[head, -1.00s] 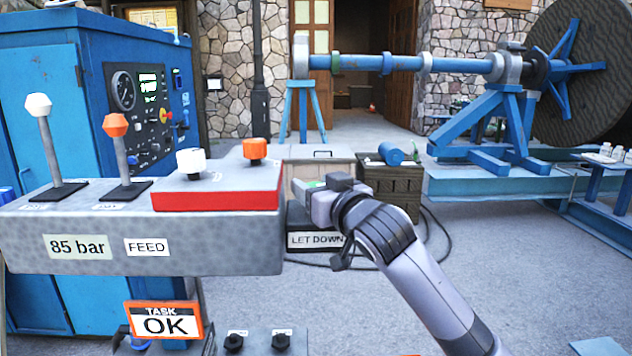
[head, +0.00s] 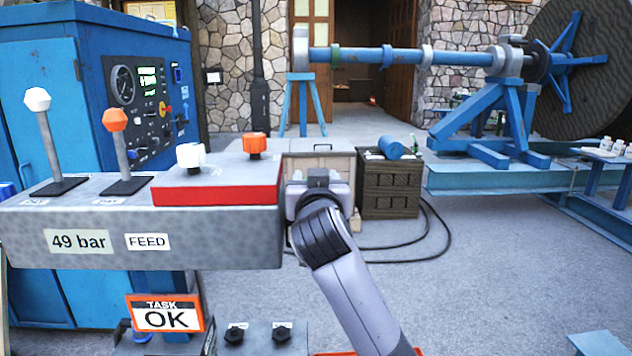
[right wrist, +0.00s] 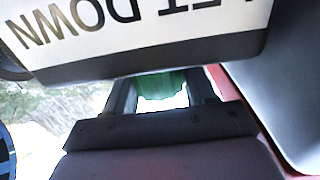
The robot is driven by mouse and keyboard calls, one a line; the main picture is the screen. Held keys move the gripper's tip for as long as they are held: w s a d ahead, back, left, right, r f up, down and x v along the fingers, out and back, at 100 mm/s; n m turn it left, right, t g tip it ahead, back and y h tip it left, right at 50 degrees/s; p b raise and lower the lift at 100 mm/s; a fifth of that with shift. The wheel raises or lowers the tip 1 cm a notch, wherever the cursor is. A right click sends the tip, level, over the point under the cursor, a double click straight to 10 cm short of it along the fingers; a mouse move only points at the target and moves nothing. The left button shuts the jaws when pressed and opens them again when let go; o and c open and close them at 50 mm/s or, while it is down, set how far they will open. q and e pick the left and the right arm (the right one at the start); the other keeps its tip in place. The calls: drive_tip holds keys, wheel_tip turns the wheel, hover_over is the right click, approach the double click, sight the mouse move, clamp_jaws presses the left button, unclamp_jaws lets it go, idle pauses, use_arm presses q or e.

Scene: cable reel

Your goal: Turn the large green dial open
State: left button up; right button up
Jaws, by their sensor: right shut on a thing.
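The green dial (right wrist: 162,84) shows in the right wrist view between the two fingers of my right gripper (right wrist: 160,97), which is shut on it. The dial sits beyond the box edge with the upside-down "LET DOWN" label (right wrist: 135,22). In the head view my right gripper (head: 319,179) is just right of the red-sided panel (head: 216,194) and hides the dial and its label. How far the dial is turned cannot be told. The display on the grey console (head: 78,241) reads "49 bar". My left gripper is not in view.
The console carries a white lever (head: 47,135), an orange-topped lever (head: 118,150), a white knob (head: 190,156) and an orange knob (head: 255,144) close to my right gripper. A "TASK OK" sign (head: 164,317) is below. Open floor lies to the right.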

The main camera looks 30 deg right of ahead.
drive_tip(key=o, duration=0.9)
drive_tip(key=shift+o, duration=0.2)
drive_tip(key=b+v, duration=0.1)
drive_tip(key=v, duration=0.6)
drive_tip(key=shift+b, duration=0.3)
